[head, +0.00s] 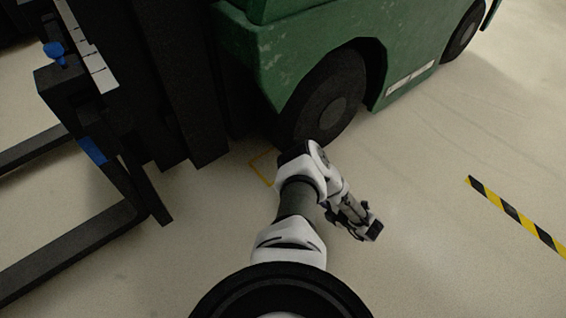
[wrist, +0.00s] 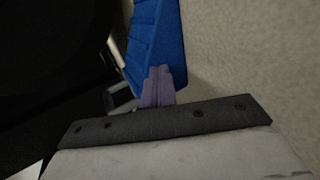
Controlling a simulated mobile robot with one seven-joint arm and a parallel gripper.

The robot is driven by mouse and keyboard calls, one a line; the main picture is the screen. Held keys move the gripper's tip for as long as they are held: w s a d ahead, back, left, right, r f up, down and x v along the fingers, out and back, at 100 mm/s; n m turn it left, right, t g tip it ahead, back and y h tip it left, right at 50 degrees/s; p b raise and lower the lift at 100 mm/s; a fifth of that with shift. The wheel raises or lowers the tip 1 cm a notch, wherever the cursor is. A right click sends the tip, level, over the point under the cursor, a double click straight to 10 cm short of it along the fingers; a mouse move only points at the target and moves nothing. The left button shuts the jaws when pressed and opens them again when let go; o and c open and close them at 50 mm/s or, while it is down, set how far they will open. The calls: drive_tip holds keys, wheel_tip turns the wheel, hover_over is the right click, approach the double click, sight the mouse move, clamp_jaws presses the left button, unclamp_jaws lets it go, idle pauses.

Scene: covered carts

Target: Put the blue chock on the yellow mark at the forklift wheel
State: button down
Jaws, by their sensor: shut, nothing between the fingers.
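The blue chock (wrist: 155,40) shows at the top of the wrist view, partly cut off by the frame edge. My gripper (wrist: 158,84) is shut, its pale purple fingers together in front of the chock with nothing between them. I cannot tell whether the tips touch it. The yellow mark (head: 261,167) is a thin outline on the floor beside the front wheel (head: 325,103) of the green forklift (head: 300,45). My arm covers the mark's right part. I cannot make out the chock in the head view, and the fingers are not clear there.
The dark forklift mast (head: 180,80) and forks (head: 70,250) take up the left, with small blue parts on the carriage. A black-and-yellow floor stripe (head: 515,217) lies at the right. The pale floor between the stripe and my arm is clear.

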drive_tip(key=shift+w+a, duration=1.1)
drive_tip(key=shift+w, duration=0.3)
drive_tip(key=shift+w+a, duration=1.15)
drive_tip(key=shift+w, duration=0.3)
drive_tip(key=shift+w+a, duration=1.1)
drive_tip(key=shift+w, duration=0.3)
drive_tip(key=shift+w+a+b, duration=0.3)
drive_tip(key=shift+w+a, duration=0.55)
drive_tip(key=shift+w, duration=0.2)
drive_tip(key=shift+w+a+b, duration=0.35)
drive_tip(key=shift+w+a, duration=0.45)
drive_tip(key=shift+w, duration=0.3)
drive_tip(key=shift+w+a+b, duration=0.3)
drive_tip(key=shift+w+a, duration=0.55)
drive_tip(key=shift+w, duration=0.2)
drive_tip(key=shift+s+d+r+p, duration=0.2)
drive_tip(key=shift+s+d+p, duration=0.15)
drive_tip(key=shift+p, duration=0.1)
drive_tip(key=s+d+p, duration=0.3)
drive_tip(key=s, duration=0.1)
drive_tip(key=shift+r, duration=0.3)
drive_tip(key=shift+s+d+r+p, duration=0.15)
drive_tip(key=shift+s+d+p, duration=0.85)
drive_tip(key=shift+s, duration=0.35)
drive_tip(key=shift+s+d+r+p, duration=0.2)
drive_tip(key=shift+s+d+p, duration=0.75)
drive_tip(key=shift+s+d, duration=0.3)
drive_tip(key=shift+s+d+r+p, duration=0.15)
drive_tip(key=shift+s+d+p, duration=0.8)
drive_tip(key=shift+s, duration=0.5)
